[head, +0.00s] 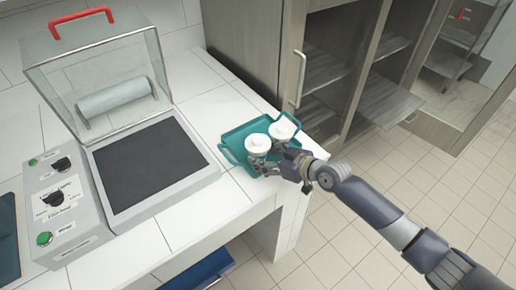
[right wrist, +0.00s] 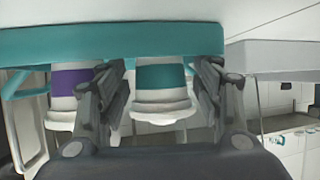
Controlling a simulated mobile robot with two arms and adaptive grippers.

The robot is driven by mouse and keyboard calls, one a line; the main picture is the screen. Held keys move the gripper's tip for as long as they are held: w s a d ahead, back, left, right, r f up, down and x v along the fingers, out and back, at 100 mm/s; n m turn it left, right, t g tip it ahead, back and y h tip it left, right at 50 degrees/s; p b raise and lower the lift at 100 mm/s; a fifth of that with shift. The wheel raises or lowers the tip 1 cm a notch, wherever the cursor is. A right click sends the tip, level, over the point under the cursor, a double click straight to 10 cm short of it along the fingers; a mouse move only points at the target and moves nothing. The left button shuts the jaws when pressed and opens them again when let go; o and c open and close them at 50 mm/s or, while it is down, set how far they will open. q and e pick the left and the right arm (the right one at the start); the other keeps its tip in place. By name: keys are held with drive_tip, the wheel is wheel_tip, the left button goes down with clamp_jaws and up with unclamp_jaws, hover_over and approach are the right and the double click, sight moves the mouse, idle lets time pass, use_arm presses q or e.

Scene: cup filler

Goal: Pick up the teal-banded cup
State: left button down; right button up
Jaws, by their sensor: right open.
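The teal-banded cup (right wrist: 160,80) is white with a teal band and stands on the teal tray (right wrist: 110,40). The right wrist view looks upside down, with the tray at the top. My right gripper (right wrist: 165,95) is open, with one finger on each side of this cup and gaps visible beside it. In the head view this appears to be the nearer white cup (head: 258,144), its band hidden. My right gripper (head: 272,158) is low beside it there. My left gripper is not in view.
A purple-banded cup (right wrist: 72,85) stands close by, just outside one finger; it appears as the farther cup (head: 282,130). The tray (head: 238,133) sits near the counter's (head: 210,95) right edge. A machine with a clear cover (head: 95,65) stands left; an open cabinet (head: 335,70) is behind.

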drive_tip(key=shift+x, duration=1.2)
drive_tip(key=c, duration=1.3)
drive_tip(key=shift+r, duration=0.2)
